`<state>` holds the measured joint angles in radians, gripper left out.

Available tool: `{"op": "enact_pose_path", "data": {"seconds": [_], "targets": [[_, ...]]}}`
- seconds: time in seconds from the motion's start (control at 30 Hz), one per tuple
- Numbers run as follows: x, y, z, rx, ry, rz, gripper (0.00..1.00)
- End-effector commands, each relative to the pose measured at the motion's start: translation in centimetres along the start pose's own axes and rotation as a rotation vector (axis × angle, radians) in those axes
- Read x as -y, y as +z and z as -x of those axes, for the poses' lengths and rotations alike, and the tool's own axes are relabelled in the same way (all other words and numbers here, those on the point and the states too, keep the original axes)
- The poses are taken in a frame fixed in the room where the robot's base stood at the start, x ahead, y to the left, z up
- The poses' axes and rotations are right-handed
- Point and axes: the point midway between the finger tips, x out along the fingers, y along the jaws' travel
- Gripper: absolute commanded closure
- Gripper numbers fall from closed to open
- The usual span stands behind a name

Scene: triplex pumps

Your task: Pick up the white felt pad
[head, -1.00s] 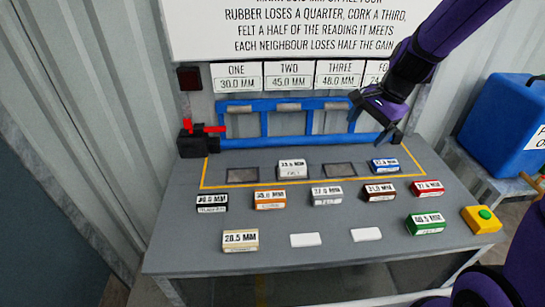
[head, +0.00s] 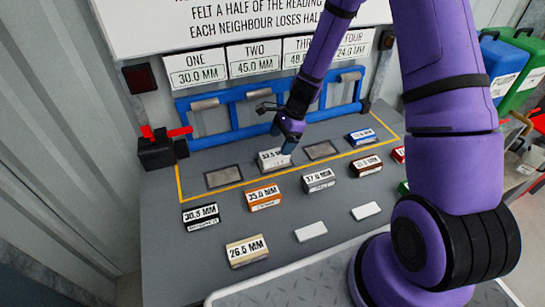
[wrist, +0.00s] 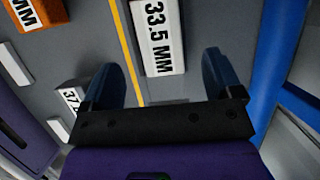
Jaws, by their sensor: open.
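A white block labelled 33.5 MM (head: 273,162) sits in the yellow-outlined strip of the grey bench, between two empty dark squares. Its smaller lettering is too blurred to read, so I cannot confirm that it is felt. In the wrist view the white block (wrist: 158,40) shows just beyond and between my spread fingers. My gripper (head: 287,146) is open and empty, close above the block's right rear side; my gripper's fingers (wrist: 160,68) look apart from it. Two blank white pieces, one at left (head: 311,232) and one at right (head: 366,211), lie at the bench front.
A blue rail (head: 240,120) stands behind the strip, close to my gripper. Labelled blocks stand around: orange (head: 264,198), grey 37.0 MM (head: 318,180), blue (head: 362,137), brown (head: 366,166), black (head: 201,217), tan (head: 247,252).

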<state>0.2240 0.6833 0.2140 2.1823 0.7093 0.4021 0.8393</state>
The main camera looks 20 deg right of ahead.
Motion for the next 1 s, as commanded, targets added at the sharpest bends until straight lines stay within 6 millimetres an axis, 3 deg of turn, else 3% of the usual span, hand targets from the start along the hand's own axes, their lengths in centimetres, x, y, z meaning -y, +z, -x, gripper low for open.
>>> {"op": "enact_pose_path", "data": {"seconds": [0.27,0.6,1.0], "targets": [[0.0,0.0,-1.8,0.0,0.001,0.0,0.15],[0.0,0.0,-5.8,0.0,0.001,0.001,0.15],[0.1,0.0,-6.3,0.0,0.0,0.001,0.15]]}}
